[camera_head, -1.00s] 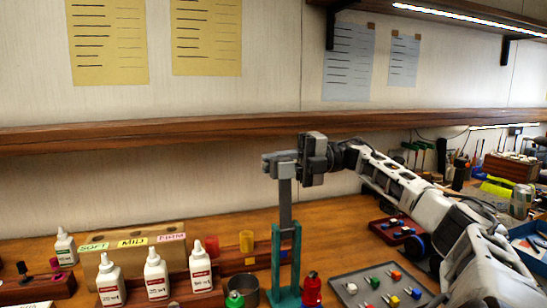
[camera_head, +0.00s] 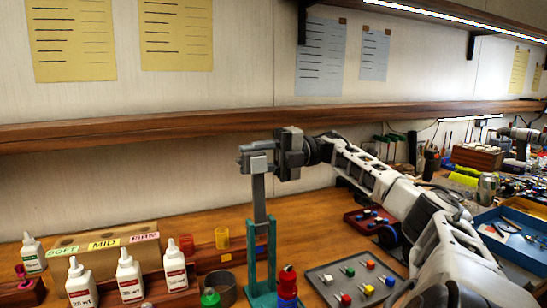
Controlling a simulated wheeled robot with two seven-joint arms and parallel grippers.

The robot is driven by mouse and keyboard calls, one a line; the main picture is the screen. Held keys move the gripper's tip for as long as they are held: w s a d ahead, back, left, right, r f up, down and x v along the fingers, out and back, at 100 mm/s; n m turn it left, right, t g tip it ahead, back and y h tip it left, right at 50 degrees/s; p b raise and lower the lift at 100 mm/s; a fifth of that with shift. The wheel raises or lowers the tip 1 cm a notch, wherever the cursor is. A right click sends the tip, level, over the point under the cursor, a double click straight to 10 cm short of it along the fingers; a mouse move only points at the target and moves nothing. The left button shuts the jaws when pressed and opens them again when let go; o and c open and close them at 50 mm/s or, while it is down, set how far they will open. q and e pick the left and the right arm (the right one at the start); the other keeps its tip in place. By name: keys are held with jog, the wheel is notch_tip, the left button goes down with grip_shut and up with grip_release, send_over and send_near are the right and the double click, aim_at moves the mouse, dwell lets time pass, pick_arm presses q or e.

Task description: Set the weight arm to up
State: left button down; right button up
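The weight arm (camera_head: 259,198) is a flat grey bar on a teal stand (camera_head: 262,270) at the bottom centre. The bar stands almost upright, leaning slightly left at its top. My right gripper (camera_head: 256,157) reaches in from the right and its grey fingers are at the top of the bar, overlapping it in this view. The fingers hide the bar's upper end, and I cannot tell whether they are closed on it. My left gripper is not in view.
White bottles (camera_head: 128,275) and a box with SOFT, MID and FIRM labels (camera_head: 105,250) stand left. A red bottle (camera_head: 287,288) and a metal cup (camera_head: 222,287) are close to the stand. A grey tray (camera_head: 325,272) of coloured pieces lies right. A shelf (camera_head: 150,128) runs behind.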

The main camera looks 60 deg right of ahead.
jog(key=p+v, duration=0.1)
jog(key=v, duration=1)
dwell(0.4)
